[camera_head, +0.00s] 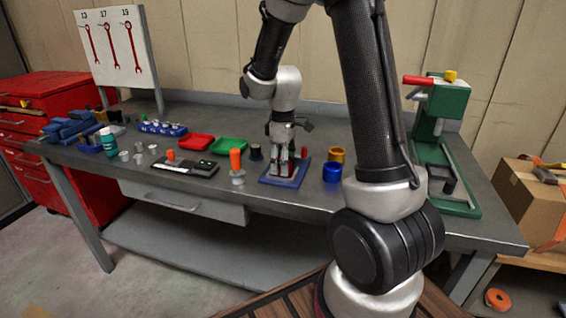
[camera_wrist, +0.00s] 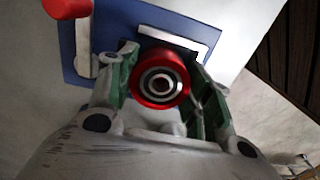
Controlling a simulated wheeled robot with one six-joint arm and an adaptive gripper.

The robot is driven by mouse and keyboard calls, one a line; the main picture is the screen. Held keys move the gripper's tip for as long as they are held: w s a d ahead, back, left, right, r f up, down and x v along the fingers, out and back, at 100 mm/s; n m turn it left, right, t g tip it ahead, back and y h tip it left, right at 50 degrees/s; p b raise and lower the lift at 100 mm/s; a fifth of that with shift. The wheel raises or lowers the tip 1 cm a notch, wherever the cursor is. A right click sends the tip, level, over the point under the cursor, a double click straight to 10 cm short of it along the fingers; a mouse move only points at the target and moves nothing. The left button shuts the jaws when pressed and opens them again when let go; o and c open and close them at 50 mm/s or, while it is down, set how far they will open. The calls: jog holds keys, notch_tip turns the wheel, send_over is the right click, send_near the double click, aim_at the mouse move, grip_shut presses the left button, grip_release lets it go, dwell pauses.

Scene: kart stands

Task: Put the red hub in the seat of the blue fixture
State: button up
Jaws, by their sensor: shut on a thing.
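The red hub (camera_wrist: 161,82) is a round red ring with a metal bore, held between the two fingers of my gripper (camera_wrist: 163,68) in the wrist view. The blue fixture (camera_wrist: 112,30) shows behind the hub as a flat blue plate with a light metal bracket (camera_wrist: 185,42) and a red-knobbed lever (camera_wrist: 82,45). In the head view my gripper (camera_head: 283,158) points down over the blue fixture (camera_head: 270,181) on the bench. The hub overlaps the plate in the wrist view; its height above it cannot be told. The seat is hidden.
An orange-topped post (camera_head: 236,160) and a dark cup (camera_head: 255,152) stand left of the fixture. A green press (camera_head: 441,115) is farther right. Red (camera_head: 196,143) and green (camera_head: 229,145) trays lie behind.

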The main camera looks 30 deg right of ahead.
jog(key=shift+f, duration=0.15)
jog(key=o, duration=1.3)
jog(key=shift+c, duration=0.2)
notch_tip(320, 180, up, 12)
jog(key=s+r+m+t, duration=0.2)
jog(key=s+r+m, duration=0.1)
jog(key=s, duration=0.8)
jog(key=s+d+r+m+t, duration=0.1)
jog(key=s+r+m, duration=0.3)
jog(key=s, duration=0.7)
jog(key=shift+s+m+t, duration=0.35)
jog(key=shift+m+t, duration=0.35)
jog(key=shift+m, duration=0.3)
